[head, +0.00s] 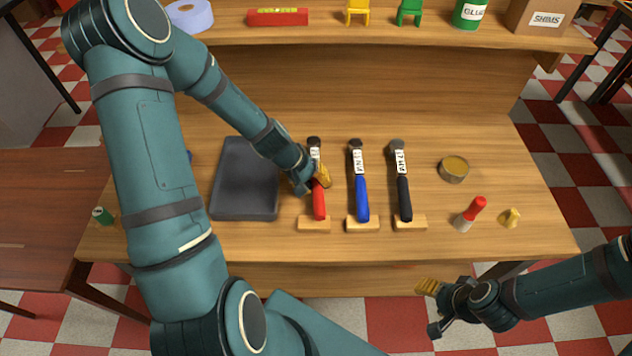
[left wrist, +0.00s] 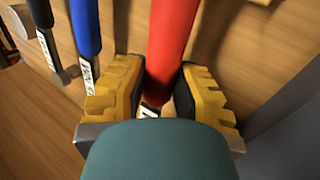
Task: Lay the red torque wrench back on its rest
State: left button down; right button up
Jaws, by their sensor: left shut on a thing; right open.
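The red torque wrench (head: 319,203) points away from me, its red handle toward the near side and its dark head with a white label at the far end. My left gripper (head: 314,181) is shut on it near the top of the handle. In the left wrist view the red handle (left wrist: 172,45) runs between the yellow finger pads (left wrist: 160,85). The handle's near end overlaps the leftmost wooden rest (head: 314,225); I cannot tell whether it touches. My right gripper (head: 431,308) is open and empty in front of the bench's near edge.
Blue (head: 362,200) and black (head: 404,198) wrenches lie at their own rests to the right. A grey tray (head: 243,211) is close on the left. A round tin (head: 454,170), a red-topped item (head: 471,213) and a small yellow piece (head: 510,217) stand further right.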

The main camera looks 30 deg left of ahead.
pick_arm(q)
jog(key=shift+f+b, duration=0.45)
jog(key=shift+b, duration=0.2)
jog(key=c, duration=0.8)
grip_release()
jog(key=shift+o, duration=0.2)
jog(key=shift+r, duration=0.1)
jog(key=v, duration=1.2)
